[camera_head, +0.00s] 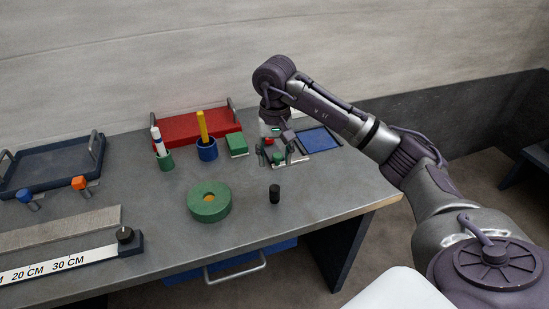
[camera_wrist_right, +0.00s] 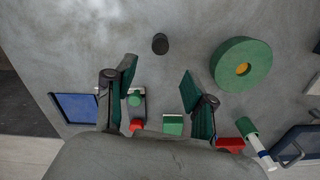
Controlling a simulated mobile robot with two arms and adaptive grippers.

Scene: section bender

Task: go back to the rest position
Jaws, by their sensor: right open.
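My right gripper (camera_head: 280,158) is over the back right part of the grey workbench (camera_head: 240,235). It also shows in the right wrist view (camera_wrist_right: 158,80), with its two dark fingers spread apart and nothing held between them. A small device with a green knob (camera_wrist_right: 134,99) lies below the gripper, partly hidden by a finger. A green block (camera_wrist_right: 173,125) shows near the palm edge in that view. My left gripper is in neither view.
A black cylinder (camera_head: 274,194) and a green ring (camera_head: 209,201) stand in front of the gripper. A blue pad (camera_head: 319,140) lies to its right. A blue cup (camera_head: 207,150), a green cup (camera_head: 165,160) and a red tray (camera_head: 190,128) are to its left.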

